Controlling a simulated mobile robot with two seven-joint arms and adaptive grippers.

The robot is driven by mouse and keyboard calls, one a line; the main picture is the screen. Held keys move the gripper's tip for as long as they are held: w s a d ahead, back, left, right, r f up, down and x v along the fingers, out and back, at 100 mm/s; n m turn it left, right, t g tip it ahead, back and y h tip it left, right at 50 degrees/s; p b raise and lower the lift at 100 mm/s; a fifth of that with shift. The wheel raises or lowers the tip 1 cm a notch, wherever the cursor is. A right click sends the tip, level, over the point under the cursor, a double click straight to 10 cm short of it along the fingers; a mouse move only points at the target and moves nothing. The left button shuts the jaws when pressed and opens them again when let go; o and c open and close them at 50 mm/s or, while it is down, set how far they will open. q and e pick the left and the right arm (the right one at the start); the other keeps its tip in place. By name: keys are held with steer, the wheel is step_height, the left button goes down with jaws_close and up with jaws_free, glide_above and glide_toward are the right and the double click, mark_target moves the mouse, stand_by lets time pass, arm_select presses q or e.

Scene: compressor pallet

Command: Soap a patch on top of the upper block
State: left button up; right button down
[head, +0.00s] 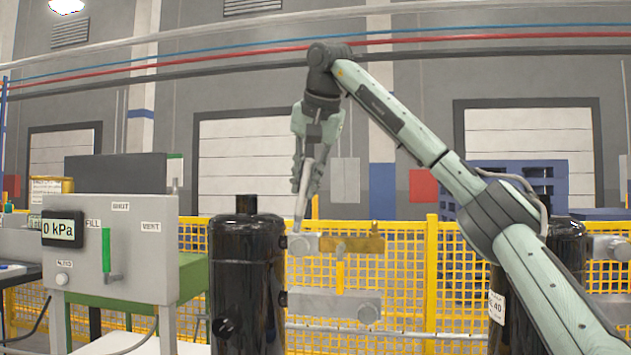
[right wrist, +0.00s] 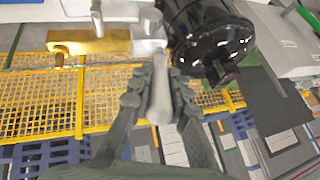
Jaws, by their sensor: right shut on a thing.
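My right gripper (head: 309,178) points down and is shut on a slim pale grey stick-like tool (head: 303,205), probably the soap brush. The tool's lower end is at the left part of the upper block (head: 302,243), by its top edge; I cannot tell whether it touches. This grey block sits beside the black tank (head: 246,270), with a brass piece (head: 352,244) to its right. A lower grey block (head: 330,304) is beneath. In the right wrist view the tool (right wrist: 160,88) lies between the fingers, its far end over the grey block. My left gripper is not in view.
A grey panel (head: 150,270) with a 0 kPa gauge (head: 62,229) and a green handle stands at the left. A second black tank (head: 565,250) is at the right, partly behind my right arm. Yellow mesh fencing (head: 400,275) runs behind.

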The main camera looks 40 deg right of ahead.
steer(key=shift+w+a, duration=0.5)
steer(key=shift+w, duration=0.1)
step_height(320, 180, up, 6)
stand_by(0.4)
steer(key=shift+r, duration=1.5)
